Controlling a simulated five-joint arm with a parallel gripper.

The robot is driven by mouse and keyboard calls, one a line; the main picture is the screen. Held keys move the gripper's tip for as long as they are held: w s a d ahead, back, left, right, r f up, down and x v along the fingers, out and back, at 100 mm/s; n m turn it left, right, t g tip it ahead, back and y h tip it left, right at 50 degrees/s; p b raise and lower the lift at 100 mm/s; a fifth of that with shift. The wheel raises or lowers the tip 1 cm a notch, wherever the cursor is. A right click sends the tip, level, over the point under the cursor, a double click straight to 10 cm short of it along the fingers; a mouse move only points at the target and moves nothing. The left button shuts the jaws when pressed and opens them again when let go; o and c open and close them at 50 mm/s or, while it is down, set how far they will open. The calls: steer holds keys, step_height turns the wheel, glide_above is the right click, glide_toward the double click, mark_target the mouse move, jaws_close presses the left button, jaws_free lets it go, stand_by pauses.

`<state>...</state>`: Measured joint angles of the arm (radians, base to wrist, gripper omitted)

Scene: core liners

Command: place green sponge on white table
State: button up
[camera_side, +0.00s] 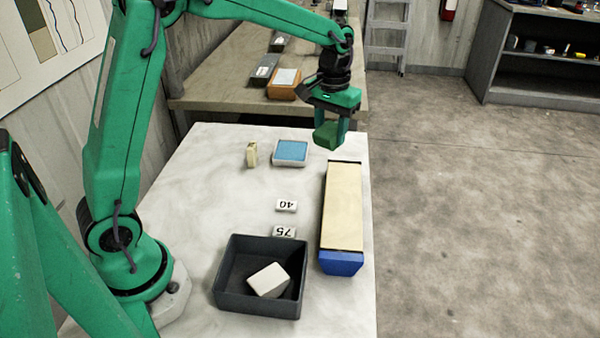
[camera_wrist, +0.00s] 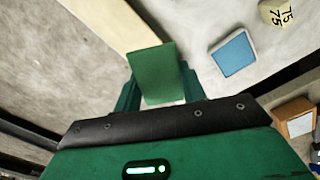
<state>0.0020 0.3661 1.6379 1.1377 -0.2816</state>
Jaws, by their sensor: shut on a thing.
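My gripper (camera_side: 331,127) is shut on the green sponge (camera_side: 327,135), a dark green block. It holds the sponge in the air near the far right corner of the white table (camera_side: 210,187), beyond the end of the long core liner. In the wrist view the green sponge (camera_wrist: 153,73) sits between the two green fingers of my gripper (camera_wrist: 160,85). The side view does not clearly show how high the sponge is above the table.
A core liner (camera_side: 342,207) with a blue end lies along the table's right edge. A blue-topped tray (camera_side: 291,152), a yellowish block (camera_side: 251,154) and number tags (camera_side: 286,205) stand nearby. A dark bin (camera_side: 232,303) holds a white block (camera_side: 268,280). The table's left middle is clear.

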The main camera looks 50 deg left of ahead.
steer(key=w+f+n, duration=0.1)
steer(key=w+n, duration=0.1)
steer(key=w, duration=0.1)
steer(key=w+f+n, duration=0.2)
steer(key=w, duration=0.2)
steer(key=w+f+n, duration=0.1)
steer(key=w+f, duration=0.1)
steer(key=w, duration=0.1)
steer(key=shift+w+d+f+n, duration=0.15)
steer(key=shift+f+n, duration=0.1)
steer(key=shift+n, duration=0.15)
steer(key=w+a+f, duration=0.1)
steer(key=a+f, duration=0.1)
steer(key=a, duration=0.1)
steer(key=w+a+f, duration=0.1)
steer(key=a+f, duration=0.1)
steer(key=a, duration=0.2)
steer(key=w+a+f, duration=0.2)
steer(key=a+f, duration=0.1)
steer(key=a, duration=0.1)
steer(key=shift+w, duration=0.1)
steer(key=shift+f, duration=2)
steer(key=shift+f, duration=0.2)
steer(key=o, duration=0.9)
steer(key=shift+r, duration=0.15)
